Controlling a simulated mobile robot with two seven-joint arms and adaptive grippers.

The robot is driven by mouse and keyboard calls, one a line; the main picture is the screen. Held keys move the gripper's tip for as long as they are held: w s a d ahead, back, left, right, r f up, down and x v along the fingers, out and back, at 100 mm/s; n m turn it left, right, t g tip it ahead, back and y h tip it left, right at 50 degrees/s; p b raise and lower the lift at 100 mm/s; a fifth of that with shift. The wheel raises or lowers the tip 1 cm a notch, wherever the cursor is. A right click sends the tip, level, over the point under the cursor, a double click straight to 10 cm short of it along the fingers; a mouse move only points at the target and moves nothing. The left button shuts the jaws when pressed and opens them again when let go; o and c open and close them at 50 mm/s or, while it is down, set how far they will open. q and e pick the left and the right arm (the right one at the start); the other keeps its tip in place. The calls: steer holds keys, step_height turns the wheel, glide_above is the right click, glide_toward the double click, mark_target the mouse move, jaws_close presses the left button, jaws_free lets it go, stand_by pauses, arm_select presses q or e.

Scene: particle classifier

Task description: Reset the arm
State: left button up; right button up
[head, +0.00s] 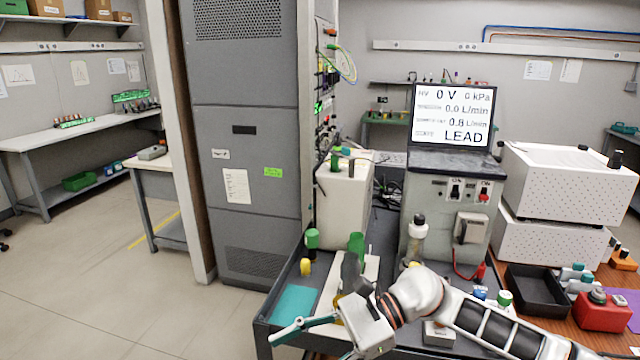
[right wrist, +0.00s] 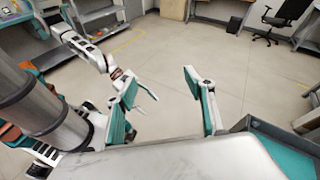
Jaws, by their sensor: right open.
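My right arm (head: 440,305) comes in from the lower right in the head view and reaches left over the front of the dark cart. Its gripper (head: 302,328) points left, with a teal finger near the cart's front left corner. In the right wrist view the two teal-padded fingers of this gripper (right wrist: 162,78) stand wide apart, with only floor between them and nothing held. My left arm (right wrist: 88,48) shows at the upper left of that view. The left arm is not in the head view.
The dark cart (head: 262,330) carries a white bottle (head: 417,238), a green-capped vial (head: 312,240), a teal mat (head: 294,303) and a screen (head: 452,115) reading LEAD. A black tray (head: 536,288) and red box (head: 602,312) stand at right. Floor at left is clear.

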step_height(320, 180, up, 3)
steer(key=w+a+m+t+y, duration=0.25)
steer(key=m+t+y, duration=0.55)
steer(key=m, duration=1)
steer(key=w+d+f+m+t+h, duration=0.4)
steer(key=d+f+m+t+h, duration=0.7)
steer(key=m, duration=1)
steer(key=s+d+f+m+g+h, duration=0.1)
steer(key=s+d+f+m+h, duration=0.1)
steer(key=s+d+f+m, duration=0.3)
steer(key=s+d+f+m+g+h, duration=0.1)
steer(key=s+d+f+m+h, duration=0.2)
steer(key=s+d+f+m, duration=0.3)
steer(key=s+d+f+m+g+h, duration=0.2)
steer(key=s+d+f+m, duration=0.4)
steer(key=f, duration=0.7)
steer(key=shift+s+d+f+h, duration=0.4)
steer(key=shift+h, duration=0.3)
